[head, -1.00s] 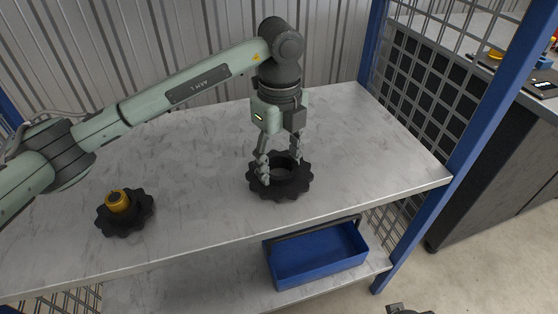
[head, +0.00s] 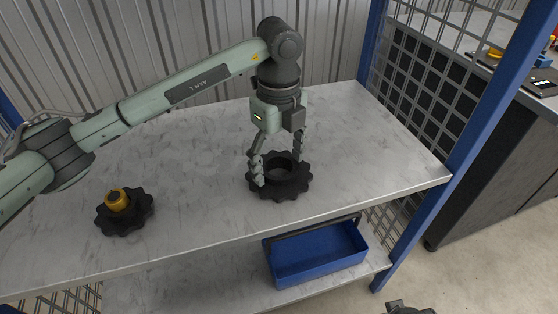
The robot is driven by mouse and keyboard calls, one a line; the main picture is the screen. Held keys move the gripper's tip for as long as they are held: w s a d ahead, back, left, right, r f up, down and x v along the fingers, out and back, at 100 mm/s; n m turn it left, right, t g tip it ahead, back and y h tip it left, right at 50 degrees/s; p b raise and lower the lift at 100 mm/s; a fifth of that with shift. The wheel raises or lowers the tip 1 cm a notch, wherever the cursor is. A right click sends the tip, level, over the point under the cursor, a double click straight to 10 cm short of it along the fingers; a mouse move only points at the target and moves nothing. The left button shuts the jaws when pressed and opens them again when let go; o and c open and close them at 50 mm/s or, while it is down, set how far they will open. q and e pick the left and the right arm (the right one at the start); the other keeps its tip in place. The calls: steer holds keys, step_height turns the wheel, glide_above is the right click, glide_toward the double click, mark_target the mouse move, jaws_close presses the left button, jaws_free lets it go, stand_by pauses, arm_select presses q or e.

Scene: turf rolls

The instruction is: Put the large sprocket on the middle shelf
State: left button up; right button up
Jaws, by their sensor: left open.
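A large black sprocket (head: 285,186) with a toothed rim and a raised round hub lies flat on the pale marbled shelf (head: 210,205). A smaller dark sprocket with a yellow hub (head: 124,211) lies on the same shelf at the left. My left gripper (head: 279,173) points down over the large sprocket with its fingers spread apart, one at the left of the hub and one at the right behind it. I cannot tell whether the fingers touch it. A small dark part at the bottom edge may be my right gripper, but it is cut off and unclear.
A blue open tote (head: 318,254) with a dark handle stands on the lower shelf (head: 170,291). A blue post (head: 475,125) and wire mesh bound the shelf at the right. Corrugated metal stands behind. The shelf between the sprockets is clear.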

arm_select(q)
step_height(320, 180, up, 3)
steer(key=shift+r, duration=0.1)
step_height(320, 180, up, 9)
steer(key=shift+b, duration=0.4)
arm_select(e)
steer(key=shift+s+d+r, duration=0.1)
steer(key=shift+s+r, duration=0.05)
steer(key=shift+r, duration=0.4)
